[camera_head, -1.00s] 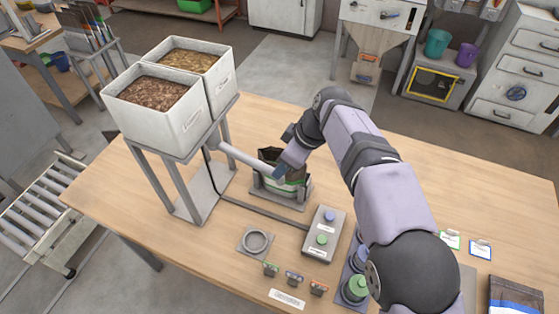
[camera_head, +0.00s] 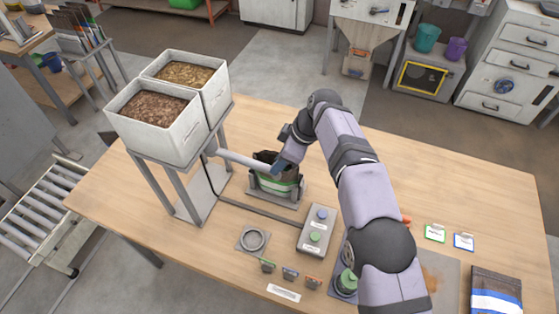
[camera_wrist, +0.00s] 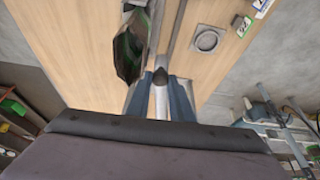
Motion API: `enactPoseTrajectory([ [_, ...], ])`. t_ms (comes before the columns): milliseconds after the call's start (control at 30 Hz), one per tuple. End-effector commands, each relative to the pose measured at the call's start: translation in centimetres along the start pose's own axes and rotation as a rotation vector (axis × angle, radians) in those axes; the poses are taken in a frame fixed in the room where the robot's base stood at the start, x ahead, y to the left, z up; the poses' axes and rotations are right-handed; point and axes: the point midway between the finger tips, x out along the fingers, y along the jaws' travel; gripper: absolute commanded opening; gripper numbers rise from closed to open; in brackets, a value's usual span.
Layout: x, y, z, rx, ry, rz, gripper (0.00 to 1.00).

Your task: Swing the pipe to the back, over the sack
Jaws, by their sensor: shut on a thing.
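The light grey pipe (camera_head: 238,158) runs from the hopper stand toward the sack. My gripper (camera_head: 283,169) is shut on the pipe's free end. In the wrist view the pipe (camera_wrist: 161,98) lies between the two blue-grey fingers of my gripper (camera_wrist: 161,88). The sack (camera_head: 276,185), green and white with a dark open mouth, stands in a grey holder (camera_head: 272,197). In the head view the pipe end crosses the sack's mouth, and my gripper hides part of it. In the wrist view the sack (camera_wrist: 130,50) shows just left of the pipe.
Two pellet bins (camera_head: 160,125) sit on the metal stand (camera_head: 180,190) at the left. A button box (camera_head: 318,232) and a grey ring (camera_head: 252,240) lie in front of the sack. A folded sack (camera_head: 496,292) lies at the right. The wooden table behind the sack is clear.

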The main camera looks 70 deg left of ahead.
Motion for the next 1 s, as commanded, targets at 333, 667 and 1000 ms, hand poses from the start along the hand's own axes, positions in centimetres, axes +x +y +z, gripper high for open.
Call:
enactPoseTrajectory([
  [333,-0.1,0.0,-0.1,-0.001,0.002,0.002,0.38],
  [667,-0.5,0.0,0.0,0.0,0.002,0.002,0.38],
  [1000,-4.8,0.1,0.0,0.0,0.004,0.006,0.38],
])
